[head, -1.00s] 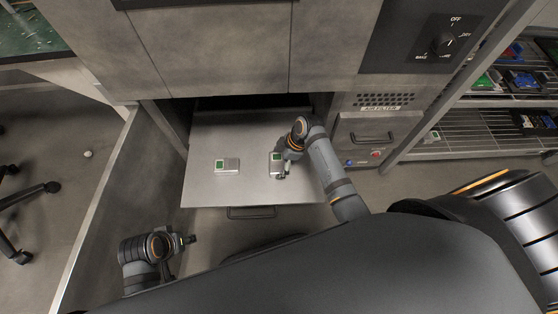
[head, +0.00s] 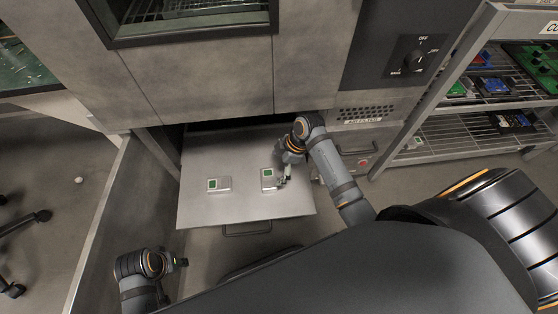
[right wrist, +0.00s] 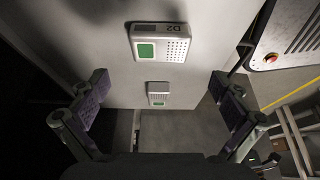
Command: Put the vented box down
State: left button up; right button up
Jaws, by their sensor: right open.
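Two small light-grey boxes with green squares rest on the pulled-out metal drawer (head: 240,208). The right-hand vented box (head: 268,181) lies beside my right gripper (head: 285,181); the other box (head: 219,184) lies further left. In the right wrist view the nearer vented box (right wrist: 176,50) shows vent holes, a green square and the label D2. The second box (right wrist: 158,87) shows smaller below it.
The cabinet front (head: 200,80) rises behind the drawer, with a grey side panel (head: 120,205) on the left. Wire shelves (head: 470,150) with several parts stand at right.

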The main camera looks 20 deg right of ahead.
jog(key=s+d+f+m, duration=0.1)
jog(key=s+m, duration=0.1)
jog(key=s+f+m+h, duration=0.1)
jog(key=s+m, duration=0.1)
jog(key=s, duration=0.1)
jog(key=s+d+f+m, duration=0.1)
jog(key=s+m, duration=0.1)
jog(key=s, duration=0.1)
jog(key=shift+s+d+f+m+h, duration=0.2)
jog(key=shift+d+f+m+h, duration=0.1)
jog(key=shift+d+f+h, duration=0.1)
jog(key=s+d+m, duration=0.1)
jog(key=s+m, duration=0.1)
jog(key=s+d+m+h, duration=0.1)
jog(key=s+m, duration=0.1)
jog(key=s, duration=0.1)
jog(key=s+d+m+h, duration=0.1)
jog(key=s+m, duration=0.1)
jog(key=m, duration=0.1)
jog(key=shift+s, duration=0.3)
jog(key=shift+s+d+m, duration=0.25)
jog(key=shift+s+m, duration=0.05)
jog(key=shift+m, duration=0.1)
jog(key=shift+p, duration=0.5)
